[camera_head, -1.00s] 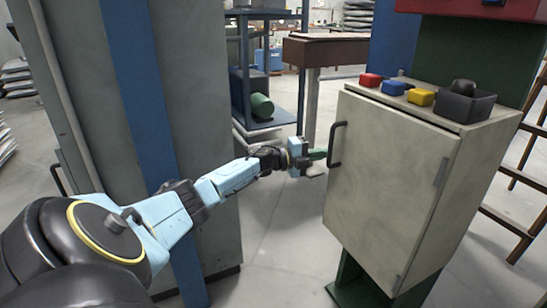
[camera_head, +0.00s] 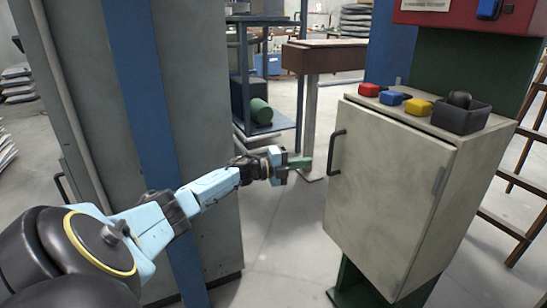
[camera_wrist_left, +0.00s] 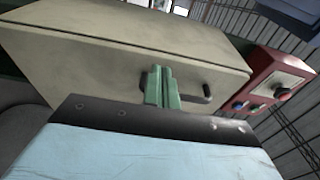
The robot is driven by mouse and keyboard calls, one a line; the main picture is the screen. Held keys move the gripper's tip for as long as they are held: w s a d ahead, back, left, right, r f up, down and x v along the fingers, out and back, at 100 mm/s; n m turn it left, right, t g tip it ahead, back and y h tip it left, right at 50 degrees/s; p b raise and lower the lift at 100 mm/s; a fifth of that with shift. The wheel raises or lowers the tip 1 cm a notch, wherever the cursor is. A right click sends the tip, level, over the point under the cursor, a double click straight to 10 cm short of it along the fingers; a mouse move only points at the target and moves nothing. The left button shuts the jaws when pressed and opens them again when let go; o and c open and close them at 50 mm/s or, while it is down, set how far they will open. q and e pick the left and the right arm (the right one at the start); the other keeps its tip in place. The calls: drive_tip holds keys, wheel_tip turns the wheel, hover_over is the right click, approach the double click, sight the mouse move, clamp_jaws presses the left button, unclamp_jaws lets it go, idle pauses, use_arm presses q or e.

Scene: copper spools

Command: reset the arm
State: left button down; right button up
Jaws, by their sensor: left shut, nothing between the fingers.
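My left gripper (camera_head: 300,163) reaches in from the left, with its green fingers pressed together and empty. It is a short way left of the black handle (camera_head: 336,150) on the beige cabinet (camera_head: 385,185), apart from it. The cabinet door is closed. In the left wrist view the shut fingers (camera_wrist_left: 162,88) appear in front of the cabinet door (camera_wrist_left: 100,50), with the handle (camera_wrist_left: 192,92) behind and to their right. My right gripper is not in view.
Red, blue and yellow blocks (camera_head: 418,107) and a dark open box (camera_head: 463,113) sit on the cabinet top. A tall grey cabinet (camera_head: 200,120) stands close behind my left arm. A wooden ladder (camera_head: 515,178) stands at the right. Floor between the cabinets is clear.

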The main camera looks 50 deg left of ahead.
use_arm(q)
drive_tip(key=s+a, duration=0.3)
drive_tip(key=a, duration=0.3)
drive_tip(key=shift+s+a+f, duration=0.15)
drive_tip(key=shift+s+a, duration=0.05)
drive_tip(key=shift+s, duration=0.2)
